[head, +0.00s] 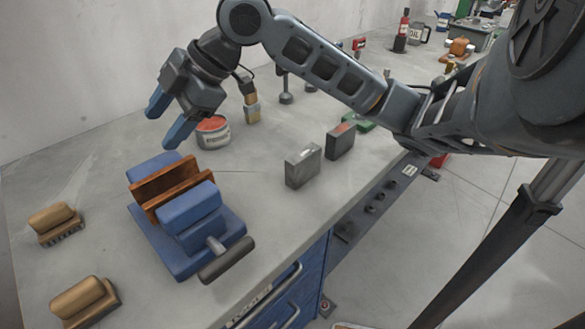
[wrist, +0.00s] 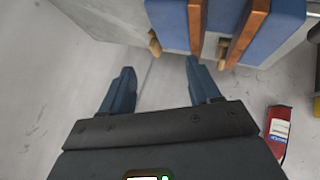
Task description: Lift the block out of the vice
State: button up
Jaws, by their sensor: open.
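The blue vice (head: 190,235) stands on the bench, with wood-lined jaws and a dark handle at its front right. The brown wooden jaw liners (head: 165,190) are parted by a narrow gap. I cannot make out a block between them. The vice (wrist: 282,20) also shows at the top of the wrist view, beyond my fingertips. My gripper (head: 167,118) is open and empty, above and behind the vice in the head view. Its two blue fingers (wrist: 160,80) are spread wide in the wrist view and touch nothing visible.
Two grey blocks (head: 303,166) stand upright right of the vice. Two wooden brushes (head: 55,223) lie at the left. A red-topped tin (head: 213,133) and a wooden-handled tool (head: 250,103) stand behind the vice. The bench between the vice and the grey blocks is clear.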

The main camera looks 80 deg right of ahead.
jog(key=s+d+f+g+h, duration=0.2)
jog(key=s+d+f+g, duration=0.15)
jog(key=s+d, duration=0.4)
jog(key=g+h, duration=0.1)
jog(key=g, duration=0.4)
send_over(304, 153)
notch_tip(304, 153, down, 3)
jog(key=shift+d+r+t+b, duration=0.1)
jog(key=shift+r+t+b, duration=0.05)
jog(key=shift+t+b, duration=0.15)
jog(key=shift+s+f, duration=0.15)
jog(key=shift+f, duration=0.15)
jog(key=shift+w+f+p, duration=0.2)
jog(key=shift+f+p, duration=0.15)
jog(key=shift+f, duration=3.2)
jog(key=shift+c, duration=0.4)
grip_shut()
jog(key=shift+r, duration=0.15)
